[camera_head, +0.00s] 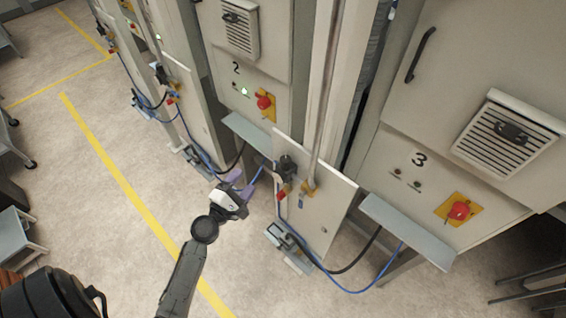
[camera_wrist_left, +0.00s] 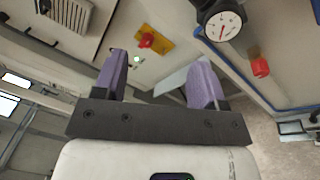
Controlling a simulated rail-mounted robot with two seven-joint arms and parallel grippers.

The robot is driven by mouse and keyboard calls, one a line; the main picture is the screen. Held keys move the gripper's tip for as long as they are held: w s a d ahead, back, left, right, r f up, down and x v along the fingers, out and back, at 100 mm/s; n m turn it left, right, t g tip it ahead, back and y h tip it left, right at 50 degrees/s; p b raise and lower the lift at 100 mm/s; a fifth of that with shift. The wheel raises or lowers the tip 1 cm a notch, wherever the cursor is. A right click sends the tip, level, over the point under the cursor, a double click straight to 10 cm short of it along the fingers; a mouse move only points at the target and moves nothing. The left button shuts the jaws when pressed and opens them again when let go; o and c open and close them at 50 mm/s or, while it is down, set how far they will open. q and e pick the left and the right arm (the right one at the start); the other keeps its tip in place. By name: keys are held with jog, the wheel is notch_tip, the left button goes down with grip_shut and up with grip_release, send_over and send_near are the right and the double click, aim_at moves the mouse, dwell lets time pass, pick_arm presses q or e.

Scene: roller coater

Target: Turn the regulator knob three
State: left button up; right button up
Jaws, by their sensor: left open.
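A dark regulator (camera_head: 287,165) is mounted on the light panel to the left of the cabinet marked 3. In the left wrist view its round pressure gauge (camera_wrist_left: 222,25) shows at the top right, with a dark body around it. The knob itself cannot be made out clearly. My left gripper (camera_head: 242,183) has purple fingers, which are apart and empty. It is to the left of the regulator and not touching it. In the left wrist view the open fingers (camera_wrist_left: 160,72) frame the space left of the gauge. My right gripper is not in view.
A red valve part (camera_head: 281,195) sits below the regulator, and a yellow fitting (camera_head: 308,188) is beside it. Blue and black hoses (camera_head: 345,290) loop to the floor. Grey shelves (camera_head: 408,231) jut from the cabinets. Red emergency stop (camera_head: 459,210) is on cabinet 3.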

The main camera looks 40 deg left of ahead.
aim_at(281, 165)
pick_arm(q)
jog(key=w+d+n+h, duration=0.1)
jog(key=w+n, duration=0.2)
jog(key=w, duration=0.1)
jog(key=w+d+n+h+p, duration=0.1)
jog(key=w+n, duration=0.3)
jog(key=w+d+f+n+h+p, duration=0.1)
jog(key=w+n, duration=0.2)
jog(key=w, duration=0.1)
jog(key=shift+w+d+g+h, duration=0.25)
jog(key=shift+d+g+h, duration=0.05)
jog(key=shift+w, duration=0.8)
